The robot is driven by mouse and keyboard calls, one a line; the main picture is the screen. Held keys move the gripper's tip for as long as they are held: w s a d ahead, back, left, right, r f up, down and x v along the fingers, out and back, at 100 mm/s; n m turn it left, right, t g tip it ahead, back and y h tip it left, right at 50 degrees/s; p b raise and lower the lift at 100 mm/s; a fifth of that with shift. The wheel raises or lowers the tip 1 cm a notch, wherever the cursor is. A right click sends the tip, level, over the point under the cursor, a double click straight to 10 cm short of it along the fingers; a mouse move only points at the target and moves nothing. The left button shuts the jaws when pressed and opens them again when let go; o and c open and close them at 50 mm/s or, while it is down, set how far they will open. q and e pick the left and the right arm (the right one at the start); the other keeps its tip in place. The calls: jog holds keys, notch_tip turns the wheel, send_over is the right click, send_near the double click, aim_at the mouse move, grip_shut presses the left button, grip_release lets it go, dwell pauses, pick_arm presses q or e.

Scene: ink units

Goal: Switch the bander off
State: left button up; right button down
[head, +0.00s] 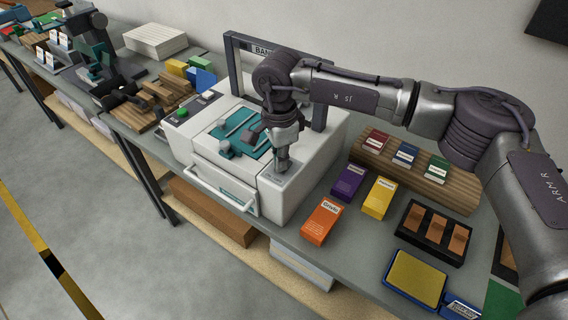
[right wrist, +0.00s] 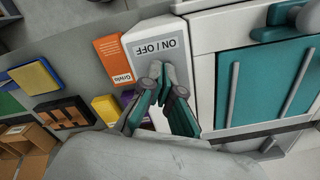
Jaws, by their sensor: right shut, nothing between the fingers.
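The bander (head: 300,190) is a white machine with a teal bed and a dark frame arch bearing a partly covered sign. Its grey switch plate marked ON / OFF (right wrist: 164,47) shows in the right wrist view and lies at the machine's front right corner in the head view. My right gripper (head: 282,167) points down at this plate with its fingers shut and empty. In the right wrist view its fingertips (right wrist: 161,78) lie over the plate, just beside the lettering. The switch itself is hidden by the fingers, and I cannot tell whether they touch it. My left gripper is not in view.
Orange (head: 322,221), purple (head: 349,183) and yellow (head: 378,197) boxes stand close to the bander's right. Beyond them are a wooden rack (head: 455,192), a black tray (head: 408,238) and a yellow pad (head: 416,277). A green button (head: 182,113) is at the bander's left.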

notch_tip(320, 180, up, 7)
jog(key=shift+f+p, duration=0.15)
jog(key=shift+p, duration=0.9)
jog(key=shift+f, duration=0.1)
